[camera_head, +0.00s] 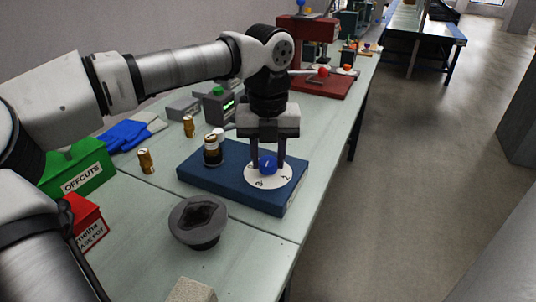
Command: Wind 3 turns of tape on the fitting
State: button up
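My gripper (268,162) points straight down over the right part of a blue base block (228,189). Its two dark fingers stand on either side of a small blue knob (267,168). I cannot tell whether they touch it. The knob sits in the middle of a white dial disc (284,180) with dark numerals. A dark and brass-coloured upright piece (212,154) stands on the block left of the gripper, with a white top (218,133) just behind it. I cannot tell which piece is the fitting, and no tape is clearly seen.
A grey bowl-like holder (198,223) stands in front of the block. Brass cylinders (146,161) (188,126), blue gloves (124,135), a green offcuts bin (82,174) and a red pot (85,222) are at left. A red press (311,42) stands behind. The bench's right edge is close.

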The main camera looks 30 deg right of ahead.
aim_at(269, 161)
jog(key=c, duration=0.4)
jog(key=shift+o, duration=0.2)
jog(key=shift+r+m+p, duration=0.15)
jog(key=shift+m+p, duration=0.4)
jog(key=shift+m, duration=0.35)
jog(key=o, duration=1.2)
jog(key=shift+c, duration=0.2)
notch_tip(269, 161, up, 14)
jog(key=p, duration=0.1)
jog(key=shift+f, duration=0.25)
jog(key=shift+s, duration=0.1)
